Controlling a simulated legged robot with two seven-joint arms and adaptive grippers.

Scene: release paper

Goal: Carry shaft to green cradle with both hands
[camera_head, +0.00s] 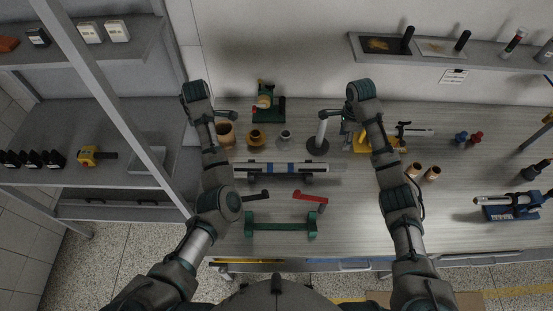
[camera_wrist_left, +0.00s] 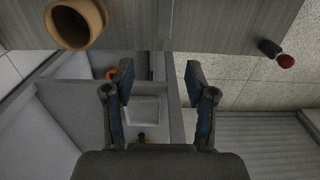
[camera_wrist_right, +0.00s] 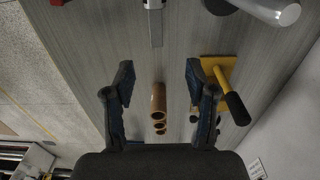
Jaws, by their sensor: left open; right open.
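The shaft (camera_head: 263,167) is a long grey bar with blue bands, lying level on dark supports at mid-table. Its right end also shows in the right wrist view (camera_wrist_right: 153,22). The green cradle (camera_head: 281,227) stands at the table's front edge, empty, with an upright at each end. My left gripper (camera_wrist_left: 160,82) is open and empty, beyond and left of the shaft's left end. My right gripper (camera_wrist_right: 160,82) is open and empty, beyond and right of its right end.
Brown and brass cups (camera_head: 256,137) and a metal post (camera_head: 318,141) stand behind the shaft. A black-handled tool (camera_head: 255,196) and a red one (camera_head: 310,197) lie between shaft and cradle.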

